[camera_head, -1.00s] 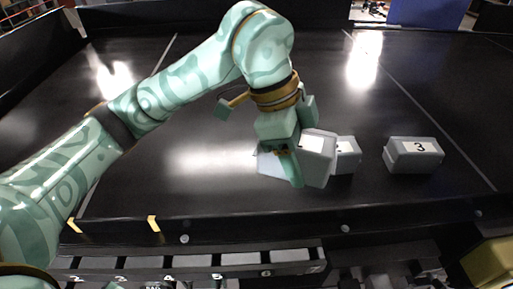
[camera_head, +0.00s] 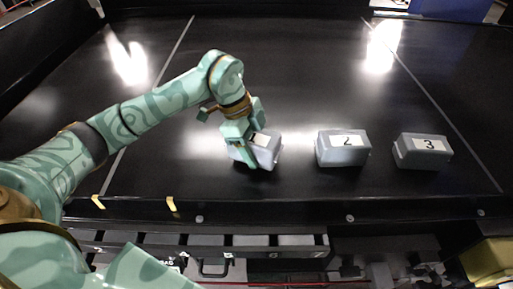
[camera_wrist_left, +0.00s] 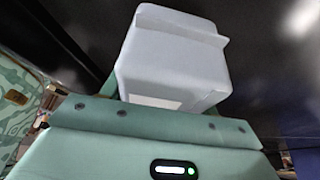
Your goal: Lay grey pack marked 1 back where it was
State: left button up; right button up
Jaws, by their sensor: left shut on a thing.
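The grey pack marked 1 (camera_head: 267,150) is at the left of a row of packs on the black conveyor; its white label is partly covered by a finger. My left gripper (camera_head: 251,143) is shut on it from above. The pack is at or close to the belt surface; I cannot tell if it touches. In the left wrist view the pack (camera_wrist_left: 172,60) fills the upper middle, beyond the gripper's palm (camera_wrist_left: 150,125). My right gripper is not in view.
Grey pack 2 (camera_head: 343,149) and grey pack 3 (camera_head: 422,151) stand to the right, with a clear gap beside pack 1. The black conveyor (camera_head: 300,75) is bare behind them. A numbered rack (camera_head: 215,240) runs below the front edge.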

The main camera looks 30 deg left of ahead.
pick_arm(q)
jog(key=shift+w+f, duration=0.1)
jog(key=shift+f, duration=0.65)
jog(key=o, duration=1.3)
jog(key=shift+f, duration=0.15)
jog(key=shift+r, duration=0.25)
jog(key=b+v, duration=0.1)
jog(key=v, duration=1)
jog(key=shift+a+r, duration=0.15)
jog(key=shift+r, duration=0.25)
